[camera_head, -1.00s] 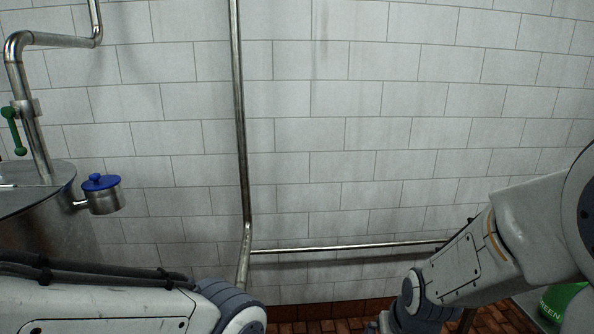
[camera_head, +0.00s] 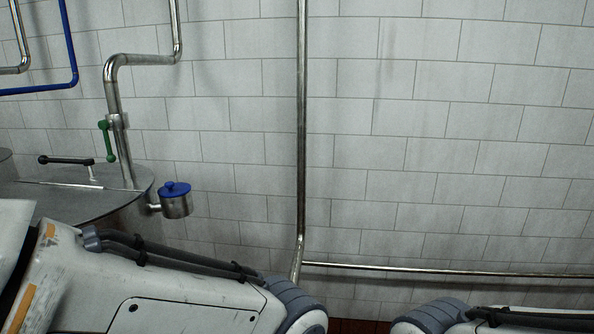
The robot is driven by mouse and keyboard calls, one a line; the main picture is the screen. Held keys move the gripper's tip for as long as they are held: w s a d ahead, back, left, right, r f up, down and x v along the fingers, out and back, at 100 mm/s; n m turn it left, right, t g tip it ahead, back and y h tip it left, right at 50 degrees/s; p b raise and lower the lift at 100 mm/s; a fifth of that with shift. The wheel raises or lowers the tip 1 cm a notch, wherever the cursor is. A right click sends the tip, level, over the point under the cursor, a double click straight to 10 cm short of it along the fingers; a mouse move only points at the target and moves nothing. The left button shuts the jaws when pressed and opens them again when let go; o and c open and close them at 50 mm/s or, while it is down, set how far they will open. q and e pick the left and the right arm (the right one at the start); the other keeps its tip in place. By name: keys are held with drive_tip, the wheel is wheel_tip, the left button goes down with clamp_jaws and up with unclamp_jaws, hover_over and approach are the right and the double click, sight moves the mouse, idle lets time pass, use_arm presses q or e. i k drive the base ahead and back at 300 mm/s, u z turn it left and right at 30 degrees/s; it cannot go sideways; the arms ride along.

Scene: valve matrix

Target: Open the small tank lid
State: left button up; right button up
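A small steel pot with a blue lid (camera_head: 175,188) hangs on the side of a large steel tank (camera_head: 125,205) at the left. The blue lid has a round knob and sits flat on the small tank (camera_head: 177,206), closed. My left arm comes in from the lower left and passes below and in front of the tank. My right arm shows only at the lower right edge. Neither gripper is in the picture; both lie beyond the frame.
A steel pipe (camera_head: 119,140) with a green valve handle (camera_head: 106,140) rises from the large tank. A black-handled lever (camera_head: 66,160) stands on the tank top. A vertical pipe (camera_head: 301,120) and a low horizontal pipe (camera_head: 450,271) run along the tiled wall.

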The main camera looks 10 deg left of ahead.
sight(73, 205)
drive_tip(key=u, duration=1.7)
drive_tip(key=k, duration=0.5)
drive_tip(key=u, duration=1.85)
drive_tip(key=i, duration=1.15)
drive_tip(key=z, duration=2)
